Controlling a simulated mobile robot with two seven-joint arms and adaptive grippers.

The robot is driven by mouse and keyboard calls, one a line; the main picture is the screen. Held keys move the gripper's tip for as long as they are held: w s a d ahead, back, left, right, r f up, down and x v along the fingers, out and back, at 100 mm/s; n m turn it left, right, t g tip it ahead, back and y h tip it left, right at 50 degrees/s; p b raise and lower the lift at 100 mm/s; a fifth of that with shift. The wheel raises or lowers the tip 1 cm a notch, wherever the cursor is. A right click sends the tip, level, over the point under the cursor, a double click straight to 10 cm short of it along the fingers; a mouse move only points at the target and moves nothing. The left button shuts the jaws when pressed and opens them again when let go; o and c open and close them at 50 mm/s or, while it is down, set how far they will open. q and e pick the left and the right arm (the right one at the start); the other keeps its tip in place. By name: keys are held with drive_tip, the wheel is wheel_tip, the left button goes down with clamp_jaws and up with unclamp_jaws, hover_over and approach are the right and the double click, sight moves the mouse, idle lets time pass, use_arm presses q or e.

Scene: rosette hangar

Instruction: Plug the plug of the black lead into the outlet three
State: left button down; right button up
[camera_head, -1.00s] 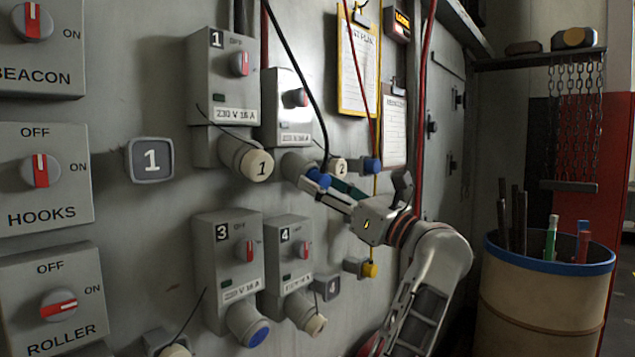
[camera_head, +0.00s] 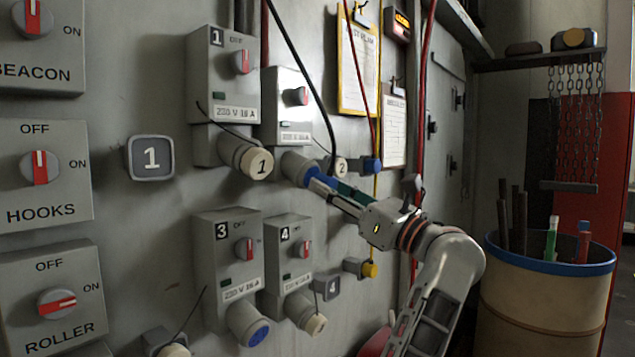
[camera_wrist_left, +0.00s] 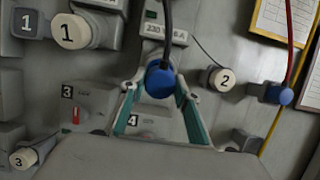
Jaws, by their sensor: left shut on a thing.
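My left gripper (camera_head: 324,188) is shut on the blue plug (camera_head: 315,177) of the black lead (camera_head: 305,70). The plug is at the mouth of the upper right outlet (camera_head: 292,165), beside the hanging cap marked 2 (camera_head: 341,167); I cannot tell how deep it sits. In the left wrist view the plug (camera_wrist_left: 160,82) is between the fingertips and the lead runs up from it. Outlet three (camera_head: 246,324) is below box 3 (camera_head: 228,260), facing out with a blue round face. My right gripper is not in view.
Capped outlet 1 (camera_head: 257,163) is at upper left, outlet 4 (camera_head: 312,322) right of outlet three. A blue plug on a red lead (camera_head: 373,166) and a yellow plug (camera_head: 370,270) sit on wall holders. A drum (camera_head: 545,300) stands at right.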

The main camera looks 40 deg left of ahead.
use_arm(q)
drive_tip(key=shift+b+v, duration=0.65)
drive_tip(key=shift+v, duration=1.45)
